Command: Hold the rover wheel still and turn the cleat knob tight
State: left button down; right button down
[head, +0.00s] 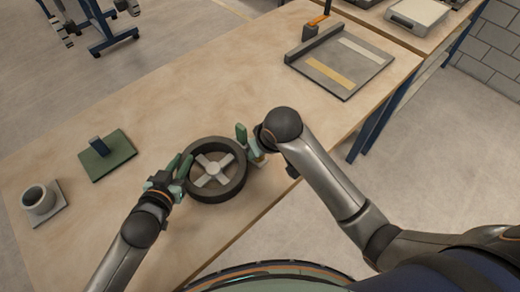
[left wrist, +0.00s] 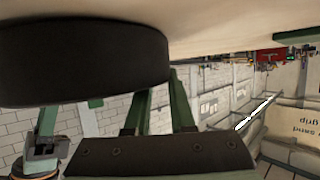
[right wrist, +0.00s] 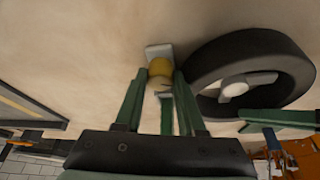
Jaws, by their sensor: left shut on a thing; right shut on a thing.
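The dark rover wheel (head: 240,180), with a pale four-spoke hub, lies flat on the wooden table (head: 130,110). My left gripper (head: 181,167) is at its left rim, shut on the wheel. The left wrist view shows the wheel's dark side (left wrist: 85,62) close in front of the green fingers. My right gripper (head: 248,143) is at the wheel's upper right, shut on the yellow cleat knob (right wrist: 160,67).
A grey tray with yellow and pale strips (head: 325,68) lies at the upper right. The table's front edge is near the wheel.

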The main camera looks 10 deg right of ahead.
jog(key=shift+m, duration=0.4)
jog(key=c, duration=0.5)
grip_release()
jog(key=shift+s+r, duration=0.15)
jog(key=shift+r, duration=0.4)
jog(key=v, duration=0.7)
